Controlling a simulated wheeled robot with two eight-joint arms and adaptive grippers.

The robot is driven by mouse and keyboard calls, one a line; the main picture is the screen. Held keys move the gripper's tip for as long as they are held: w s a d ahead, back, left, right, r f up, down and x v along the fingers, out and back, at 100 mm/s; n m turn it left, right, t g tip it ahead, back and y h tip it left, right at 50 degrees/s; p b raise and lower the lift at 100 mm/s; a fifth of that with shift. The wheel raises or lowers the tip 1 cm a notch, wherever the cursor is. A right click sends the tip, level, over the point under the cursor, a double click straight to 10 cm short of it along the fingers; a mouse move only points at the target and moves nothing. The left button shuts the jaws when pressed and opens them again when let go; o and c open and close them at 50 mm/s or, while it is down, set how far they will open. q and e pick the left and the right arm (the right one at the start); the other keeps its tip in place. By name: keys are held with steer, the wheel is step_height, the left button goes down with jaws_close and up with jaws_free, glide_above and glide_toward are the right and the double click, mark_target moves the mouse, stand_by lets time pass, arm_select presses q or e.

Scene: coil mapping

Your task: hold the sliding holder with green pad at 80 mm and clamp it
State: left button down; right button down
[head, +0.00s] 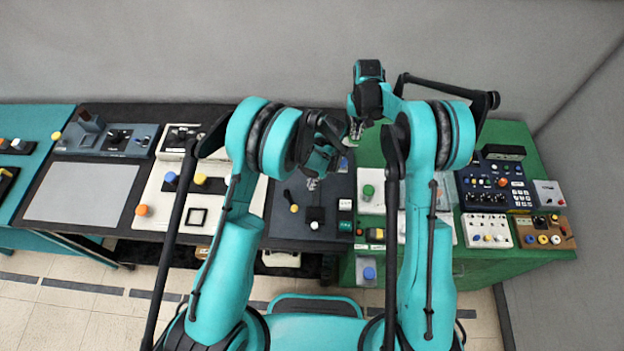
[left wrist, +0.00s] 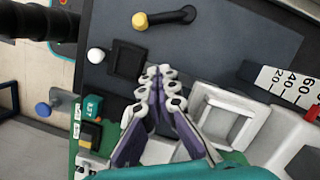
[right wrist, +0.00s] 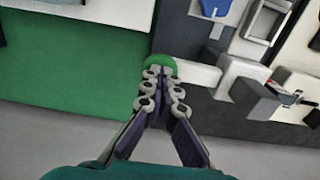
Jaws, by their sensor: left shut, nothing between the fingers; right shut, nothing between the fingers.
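In the right wrist view a round green pad (right wrist: 160,64) lies just beyond my right fingertips, beside white blocks (right wrist: 197,74). I cannot tell whether the fingers touch it. My right gripper (right wrist: 160,88) is shut and empty; in the head view it hangs near the table's back edge (head: 356,131). A white scale (left wrist: 290,85) marked 20, 40 and 60 shows in the left wrist view, with a red part (left wrist: 314,113) beyond 60. The 80 mark is out of view. My left gripper (left wrist: 160,85) is shut and empty above the dark panel (head: 283,226).
A dark lever with a yellow knob (left wrist: 140,21), a black square block (left wrist: 128,61) and a white ball (left wrist: 95,56) lie near my left gripper. A white square frame (left wrist: 240,98) stands beside it. A green knob (head: 368,190) sits on a white board at right.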

mark_target(291, 203)
arm_select(q)
steer(key=x, duration=0.5)
steer(key=shift+f, duration=0.4)
steer(key=s+a, duration=0.1)
steer(key=a, duration=0.2)
steer(key=shift+s+f, duration=0.15)
steer(key=shift+s, duration=0.25)
steer(key=shift+s+a, duration=0.15)
steer(key=shift+a, duration=0.1)
steer(key=shift+s+a, duration=0.2)
steer(key=shift+s, duration=0.05)
steer(key=shift+s+a, duration=0.4)
steer(key=shift+a, duration=0.05)
steer(key=shift+s+a, duration=0.35)
steer(key=shift+a, duration=0.3)
steer(key=shift+s+a, duration=0.1)
steer(key=shift+a, duration=0.65)
steer(key=shift+s+a, duration=0.15)
steer(key=shift+a, duration=0.7)
